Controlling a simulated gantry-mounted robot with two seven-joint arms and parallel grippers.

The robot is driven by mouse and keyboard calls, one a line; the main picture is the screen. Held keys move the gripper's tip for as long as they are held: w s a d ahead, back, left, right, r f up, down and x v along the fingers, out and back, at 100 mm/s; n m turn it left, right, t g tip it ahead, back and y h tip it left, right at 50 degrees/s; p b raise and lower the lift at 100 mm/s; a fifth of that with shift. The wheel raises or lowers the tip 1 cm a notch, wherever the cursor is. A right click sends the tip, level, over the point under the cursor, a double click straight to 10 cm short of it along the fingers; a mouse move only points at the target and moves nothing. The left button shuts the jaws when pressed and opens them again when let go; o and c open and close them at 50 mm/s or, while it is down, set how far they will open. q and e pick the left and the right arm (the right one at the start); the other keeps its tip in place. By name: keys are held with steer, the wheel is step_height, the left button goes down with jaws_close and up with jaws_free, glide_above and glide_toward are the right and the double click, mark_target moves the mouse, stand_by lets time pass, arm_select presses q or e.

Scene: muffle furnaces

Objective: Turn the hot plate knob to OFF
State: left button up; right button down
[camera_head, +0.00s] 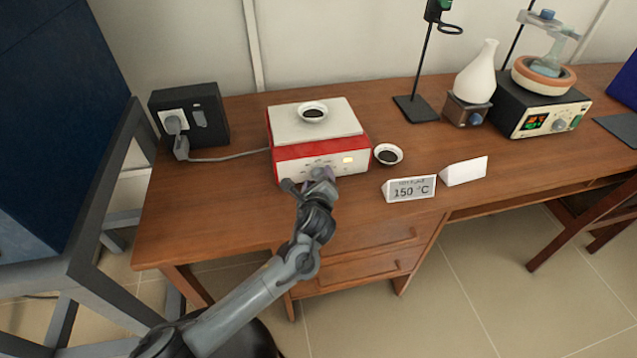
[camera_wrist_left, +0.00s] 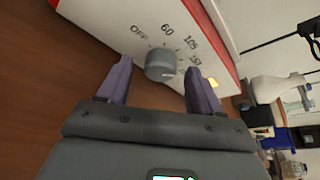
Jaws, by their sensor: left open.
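The hot plate (camera_head: 318,137) is a red and white box with a pale top, standing on the wooden desk. Its grey knob (camera_wrist_left: 160,65) shows in the left wrist view, on the white front panel among the marks Off, 60, 105 and a partly hidden higher one. My left gripper (camera_wrist_left: 160,82) is open, with one finger on each side of the knob; I cannot tell whether they touch it. In the head view my left gripper (camera_head: 308,183) is at the hot plate's front and hides the knob. A lit yellow indicator (camera_head: 348,160) is on the front panel. My right gripper is not in view.
A small dish (camera_head: 313,112) with dark contents sits on the hot plate, and another dish (camera_head: 388,154) stands to its right. A 150 °C sign (camera_head: 409,188) and a blank card (camera_head: 464,171) stand near the front edge. A black socket box (camera_head: 190,117) is at left.

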arm_select(q)
steer(key=shift+w, duration=0.25)
steer(key=c, duration=1.1)
steer(key=shift+o, duration=0.2)
steer(key=shift+a+n+p, duration=0.1)
steer(key=shift+n+p, duration=0.4)
steer(key=shift+p, duration=0.25)
steer(key=shift+s+f+n+t+h, duration=0.1)
steer(key=shift+n+t+h, duration=0.2)
steer(key=shift+n+h, duration=0.15)
steer(key=shift+f+n+h+p, duration=0.1)
steer(key=shift+n+h+p, duration=0.25)
steer(key=shift+n, duration=0.2)
steer(key=o, duration=1.1)
steer(key=shift+c, duration=0.2)
